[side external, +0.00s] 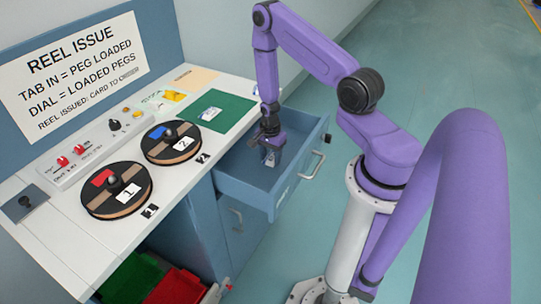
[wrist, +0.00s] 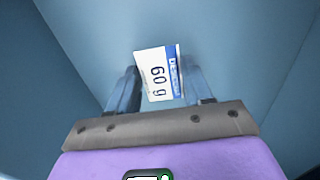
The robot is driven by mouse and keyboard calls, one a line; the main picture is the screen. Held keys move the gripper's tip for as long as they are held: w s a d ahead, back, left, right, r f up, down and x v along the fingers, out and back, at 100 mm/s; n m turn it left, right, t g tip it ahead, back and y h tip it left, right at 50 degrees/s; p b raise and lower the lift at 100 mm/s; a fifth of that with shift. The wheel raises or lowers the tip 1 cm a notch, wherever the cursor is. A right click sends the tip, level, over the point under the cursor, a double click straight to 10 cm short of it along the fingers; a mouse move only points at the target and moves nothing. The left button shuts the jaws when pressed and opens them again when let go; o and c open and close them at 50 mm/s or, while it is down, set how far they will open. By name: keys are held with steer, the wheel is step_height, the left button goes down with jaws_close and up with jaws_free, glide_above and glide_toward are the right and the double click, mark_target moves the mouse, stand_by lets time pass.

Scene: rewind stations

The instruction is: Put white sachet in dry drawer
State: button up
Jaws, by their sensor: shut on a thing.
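The white sachet (wrist: 157,75) is held between the fingers of my gripper (wrist: 160,88) in the wrist view. It has a blue band along one side and shows "60 g". In the side external view, my gripper (side external: 270,142) is down inside the open blue drawer (side external: 290,195), and the sachet shows as a small pale patch (side external: 270,159) at the fingertips. The drawer's walls surround it in the wrist view. I cannot tell whether the sachet touches the drawer floor. No label naming the drawer is visible.
Two reels, marked 1 (side external: 116,190) and 2 (side external: 171,143), sit on the white counter left of the drawer. A green mat (side external: 222,111) lies behind them. A control panel (side external: 98,147) stands under the sign. Green (side external: 133,279) and red (side external: 177,287) bins sit low in front.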

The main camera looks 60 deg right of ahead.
mark_target(270, 159)
steer(key=shift+f, duration=0.15)
steer(key=o, duration=1)
steer(key=shift+r, duration=5.95)
steer(key=w+a+r+n, duration=0.1)
steer(key=a+r+n, duration=0.6)
steer(key=a+n, duration=0.15)
steer(key=s+a+r+n, duration=0.4)
steer(key=a+r+n, duration=0.2)
steer(key=a+n, duration=0.15)
steer(key=s+a+r+n, duration=0.2)
steer(key=s+r+n, duration=0.2)
steer(key=s+n, duration=0.3)
steer(key=s+a+r+n, duration=0.3)
steer(key=s+n, duration=0.4)
steer(key=s, duration=0.3)
steer(key=shift+s+a+r+n, duration=0.2)
steer(key=shift+a+r+n, duration=0.15)
steer(key=shift+r, duration=0.4)
